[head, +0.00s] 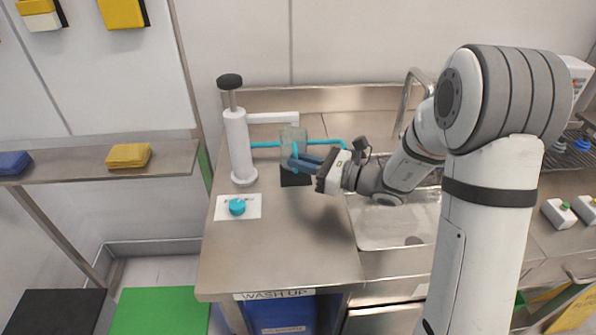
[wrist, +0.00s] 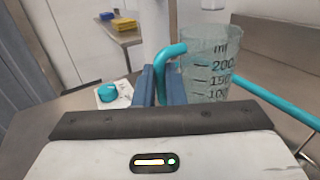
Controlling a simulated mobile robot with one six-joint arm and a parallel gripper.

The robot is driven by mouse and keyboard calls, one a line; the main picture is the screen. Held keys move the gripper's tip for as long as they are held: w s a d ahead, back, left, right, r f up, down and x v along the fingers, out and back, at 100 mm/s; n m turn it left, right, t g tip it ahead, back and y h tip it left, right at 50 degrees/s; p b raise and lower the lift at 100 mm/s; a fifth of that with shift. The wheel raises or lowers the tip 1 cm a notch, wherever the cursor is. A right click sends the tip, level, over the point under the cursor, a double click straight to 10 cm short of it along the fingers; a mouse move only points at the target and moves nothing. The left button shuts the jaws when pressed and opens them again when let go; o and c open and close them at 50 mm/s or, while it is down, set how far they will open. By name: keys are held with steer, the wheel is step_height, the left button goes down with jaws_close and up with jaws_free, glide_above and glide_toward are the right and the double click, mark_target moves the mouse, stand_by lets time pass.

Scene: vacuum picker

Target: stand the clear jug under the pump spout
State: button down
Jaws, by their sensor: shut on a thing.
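The clear jug (head: 293,142) has measuring marks and a teal handle; in the wrist view the jug (wrist: 208,68) looks upright, just right of my fingers. My gripper (head: 298,163) has blue fingers shut on the teal handle (wrist: 162,75). The white pump (head: 238,148) with a black knob stands on the steel counter to the left. Its spout (head: 272,117) reaches right, and its end shows just above the jug's rim. A black pad (head: 295,179) lies below the jug. My fingers hide the jug's base, so I cannot tell whether it touches the pad.
A teal bar or hose (head: 325,142) runs behind the jug. A teal knob (head: 237,206) sits on a white card in front of the pump. The sink (head: 385,232) and its tap (head: 408,95) are at the right. The counter's front left (head: 275,265) is clear.

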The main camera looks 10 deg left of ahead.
steer(key=shift+f, duration=1.75)
steer(key=shift+f, duration=0.25)
steer(key=c, duration=1.5)
jaws_free()
steer(key=shift+r, duration=0.1)
